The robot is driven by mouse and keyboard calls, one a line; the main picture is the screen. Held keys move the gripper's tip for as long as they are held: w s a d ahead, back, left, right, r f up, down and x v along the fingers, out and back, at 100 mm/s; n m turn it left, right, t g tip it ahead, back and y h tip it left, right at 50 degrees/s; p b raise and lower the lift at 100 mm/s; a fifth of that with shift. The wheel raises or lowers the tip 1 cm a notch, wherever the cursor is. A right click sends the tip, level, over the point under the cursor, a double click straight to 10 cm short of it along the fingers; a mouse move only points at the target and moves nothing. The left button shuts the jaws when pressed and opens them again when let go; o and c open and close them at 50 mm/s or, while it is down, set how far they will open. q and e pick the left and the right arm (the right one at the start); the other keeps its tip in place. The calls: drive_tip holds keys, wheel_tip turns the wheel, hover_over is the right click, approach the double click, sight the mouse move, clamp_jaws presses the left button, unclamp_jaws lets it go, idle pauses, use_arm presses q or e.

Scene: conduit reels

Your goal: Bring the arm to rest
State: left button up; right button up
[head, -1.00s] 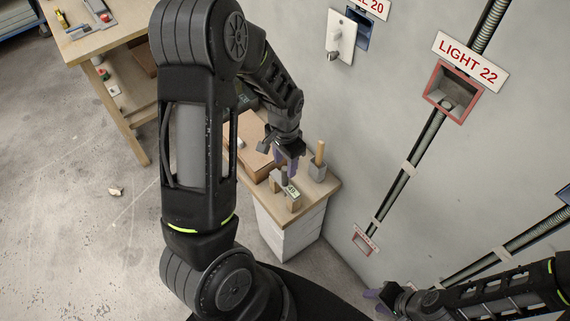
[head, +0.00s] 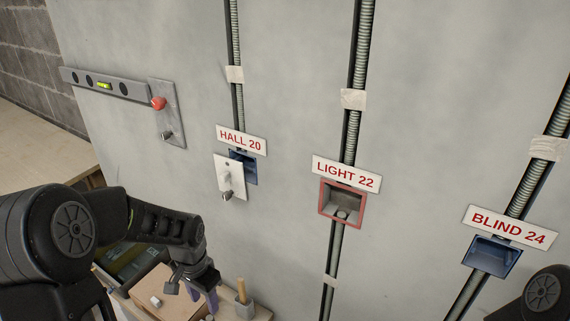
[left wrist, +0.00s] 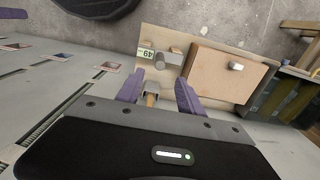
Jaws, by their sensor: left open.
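My left gripper (head: 190,288) is at the lower left in the head view, pointing down over a small bench by the wall. In the left wrist view its two purple fingers (left wrist: 160,92) are apart. A grey block with a wooden peg (left wrist: 153,92) shows between and beyond them; I cannot tell the distance. In the head view this peg block (head: 243,303) stands on the bench right of the gripper. Only a dark joint of my right arm (head: 545,292) shows at the lower right; the right gripper is out of view.
The wall carries a HALL 20 box (head: 245,165) with a hanging plate (head: 229,177), a LIGHT 22 box (head: 342,202), a BLIND 24 box (head: 491,255) and a spirit level (head: 104,84). A brown case (left wrist: 222,75) lies on the bench.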

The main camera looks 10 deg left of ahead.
use_arm(q)
drive_tip(key=shift+w, duration=0.25)
drive_tip(key=w+d+f+n+t+h, duration=0.2)
drive_tip(key=d+f+n+t, duration=0.15)
drive_tip(key=d+f, duration=0.85)
drive_tip(key=s+d+f+n+g+h, duration=0.1)
drive_tip(key=s+d+f, duration=0.2)
drive_tip(key=s+d, duration=0.3)
drive_tip(key=s+d+f+g+h, duration=0.1)
drive_tip(key=s+d+f+g, duration=0.1)
drive_tip(key=s+d+f, duration=0.2)
drive_tip(key=s+d, duration=0.3)
drive_tip(key=s, duration=0.4)
drive_tip(key=shift+f+n, duration=0.3)
drive_tip(key=shift+n, duration=0.05)
